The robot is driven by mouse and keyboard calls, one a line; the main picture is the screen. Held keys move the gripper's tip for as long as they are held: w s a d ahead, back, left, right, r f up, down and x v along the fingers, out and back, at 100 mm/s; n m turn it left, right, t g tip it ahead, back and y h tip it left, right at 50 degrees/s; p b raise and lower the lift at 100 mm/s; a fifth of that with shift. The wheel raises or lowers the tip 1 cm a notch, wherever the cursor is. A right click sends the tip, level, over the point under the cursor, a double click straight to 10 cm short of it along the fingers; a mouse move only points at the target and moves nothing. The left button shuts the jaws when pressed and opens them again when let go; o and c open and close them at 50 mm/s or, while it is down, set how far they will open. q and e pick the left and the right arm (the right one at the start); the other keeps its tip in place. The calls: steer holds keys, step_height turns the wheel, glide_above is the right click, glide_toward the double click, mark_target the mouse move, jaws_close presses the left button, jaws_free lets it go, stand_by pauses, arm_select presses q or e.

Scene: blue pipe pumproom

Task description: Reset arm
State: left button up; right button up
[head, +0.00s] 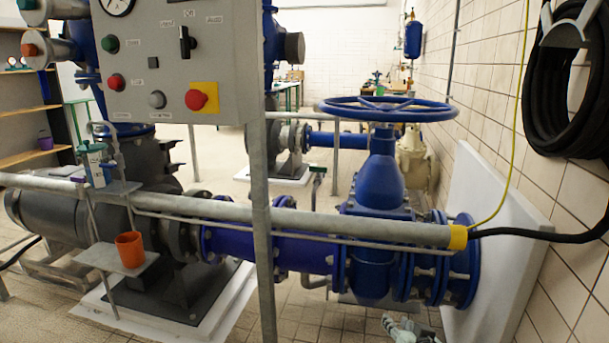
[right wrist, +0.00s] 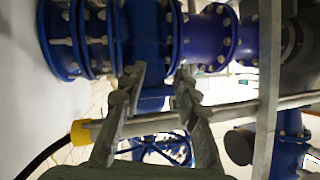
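My right gripper (head: 408,328) shows at the bottom edge of the head view, right of the middle, only partly in frame. In the right wrist view its two fingers (right wrist: 159,82) stand apart with nothing held between them. Behind them is the blue valve body and pipe (right wrist: 205,40), at some distance from the fingertips. My left gripper is not in view.
A grey railing (head: 350,225) with a yellow end crosses before the blue valve (head: 378,180) and its handwheel (head: 388,108). A control panel (head: 170,60) stands upper left. An orange cup (head: 130,249) sits on a small shelf. A black hose (head: 555,90) hangs right.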

steer(key=s+d+f+n+g, duration=0.1)
steer(key=s+f+g, duration=0.2)
steer(key=s+f, duration=0.4)
steer(key=s+d+f+n+g+h, duration=0.1)
steer(key=s+f, duration=0.6)
steer(key=s, duration=0.9)
steer(key=s+d+f+n+g, duration=0.2)
steer(key=s+f+g, duration=0.4)
steer(key=s, duration=0.6)
steer(key=shift+d+f+h, duration=0.3)
steer(key=shift+d+f, duration=0.05)
steer(key=shift+f, duration=0.55)
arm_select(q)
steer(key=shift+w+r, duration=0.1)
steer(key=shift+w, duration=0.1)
